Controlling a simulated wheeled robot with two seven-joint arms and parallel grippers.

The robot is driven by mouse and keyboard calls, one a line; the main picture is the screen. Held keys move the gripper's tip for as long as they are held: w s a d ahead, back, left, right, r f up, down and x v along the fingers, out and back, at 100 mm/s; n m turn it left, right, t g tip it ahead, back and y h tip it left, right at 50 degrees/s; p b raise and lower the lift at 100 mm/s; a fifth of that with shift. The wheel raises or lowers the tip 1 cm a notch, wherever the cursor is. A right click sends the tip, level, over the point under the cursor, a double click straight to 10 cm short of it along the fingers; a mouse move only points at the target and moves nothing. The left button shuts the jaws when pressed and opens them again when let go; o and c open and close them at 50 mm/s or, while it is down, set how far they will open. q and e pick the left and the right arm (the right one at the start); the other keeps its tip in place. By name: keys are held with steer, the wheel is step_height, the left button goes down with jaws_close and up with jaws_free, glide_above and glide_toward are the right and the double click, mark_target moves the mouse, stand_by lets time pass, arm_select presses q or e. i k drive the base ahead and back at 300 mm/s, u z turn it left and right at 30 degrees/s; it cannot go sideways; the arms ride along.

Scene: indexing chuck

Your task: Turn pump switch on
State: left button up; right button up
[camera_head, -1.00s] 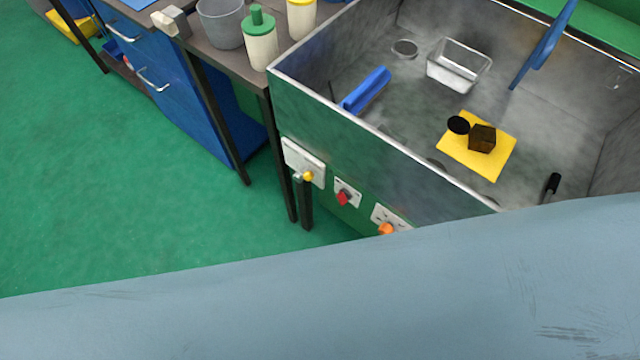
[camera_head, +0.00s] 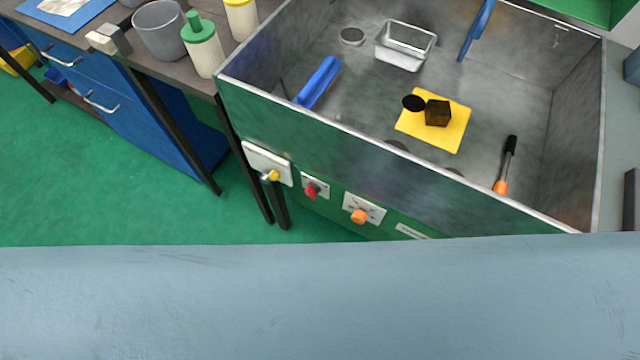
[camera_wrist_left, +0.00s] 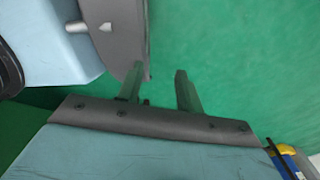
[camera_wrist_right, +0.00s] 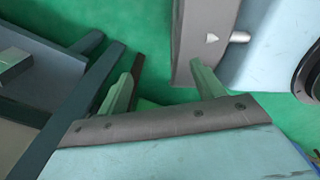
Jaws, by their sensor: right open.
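Three controls sit on the green front of a metal basin in the head view. A yellow-tipped lever (camera_head: 271,175) is on a white plate at the left, a red knob (camera_head: 312,190) is in the middle, and an orange knob (camera_head: 359,216) is at the right. I cannot read which is the pump switch. My left gripper (camera_wrist_left: 158,82) is open and empty over green floor in the left wrist view. My right gripper (camera_wrist_right: 164,84) is open and empty in the right wrist view, with dark bars to its left. Neither gripper shows in the head view.
The metal basin (camera_head: 400,166) holds a yellow sheet (camera_head: 449,136) with a dark block (camera_head: 437,113), a blue cylinder (camera_head: 318,82), a metal tray (camera_head: 404,46) and an orange-handled tool (camera_head: 506,163). A bench with bottles stands left. Dark legs stand below the lever. Green floor is clear at left.

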mark_target(312, 190)
steer(key=z, duration=0.1)
steer(key=k, duration=0.3)
steer(key=u, duration=0.25)
steer(key=i, duration=0.25)
steer(key=z, duration=1.75)
steer(key=k, duration=1.25)
steer(key=u, duration=1.75)
steer(key=i, duration=0.5)
steer(key=z, duration=0.1)
